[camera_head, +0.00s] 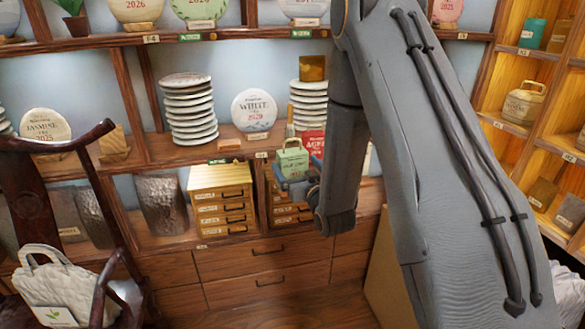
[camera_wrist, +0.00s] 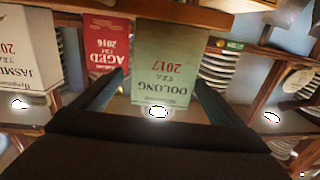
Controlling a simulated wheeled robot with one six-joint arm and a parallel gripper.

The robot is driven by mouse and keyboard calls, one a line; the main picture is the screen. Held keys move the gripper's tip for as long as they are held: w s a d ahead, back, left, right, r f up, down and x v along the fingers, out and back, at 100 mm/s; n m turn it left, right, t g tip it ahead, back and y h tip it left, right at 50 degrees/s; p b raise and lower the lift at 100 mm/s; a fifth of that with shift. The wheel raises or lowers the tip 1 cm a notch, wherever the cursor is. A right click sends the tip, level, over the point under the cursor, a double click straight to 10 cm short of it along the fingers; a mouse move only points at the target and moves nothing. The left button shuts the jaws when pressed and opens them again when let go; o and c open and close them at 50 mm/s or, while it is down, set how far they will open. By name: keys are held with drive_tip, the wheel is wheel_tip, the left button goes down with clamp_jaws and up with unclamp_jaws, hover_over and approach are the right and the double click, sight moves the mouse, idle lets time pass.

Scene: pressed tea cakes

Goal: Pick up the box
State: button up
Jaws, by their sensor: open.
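A pale green box (camera_wrist: 165,62) labelled Oolong 2017 appears upside down in the wrist view, between the two fingers of my gripper (camera_wrist: 158,80). The fingers are open, one at each side of the box; I cannot tell whether they touch it. In the head view the green box (camera_head: 292,160), with a handle on top, shows just above and behind my gripper (camera_head: 297,183). A red box (camera_wrist: 107,45) labelled Aged 2016 stands beside it, and its red face (camera_head: 313,142) is partly hidden in the head view.
A white Jasmine box (camera_wrist: 30,50) shows at the left of the wrist view. Stacks of pale discs (camera_head: 188,108) and a White tea cake (camera_head: 254,109) stand on the shelf nearby. A small yellow drawer cabinet (camera_head: 220,198) sits below. A chair (camera_head: 30,205) is at the left.

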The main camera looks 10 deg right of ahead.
drive_tip(key=w+p, duration=0.2)
drive_tip(key=w, duration=0.1)
drive_tip(key=w+a+p, duration=0.1)
drive_tip(key=w, duration=0.1)
drive_tip(key=shift+w+r, duration=0.2)
drive_tip(key=shift+w, duration=0.55)
drive_tip(key=shift+f, duration=0.1)
drive_tip(key=c, duration=1.2)
drive_tip(key=shift+r, duration=0.2)
wheel_tip(320, 180, up, 10)
drive_tip(key=b, duration=0.3)
drive_tip(key=shift+f, duration=0.15)
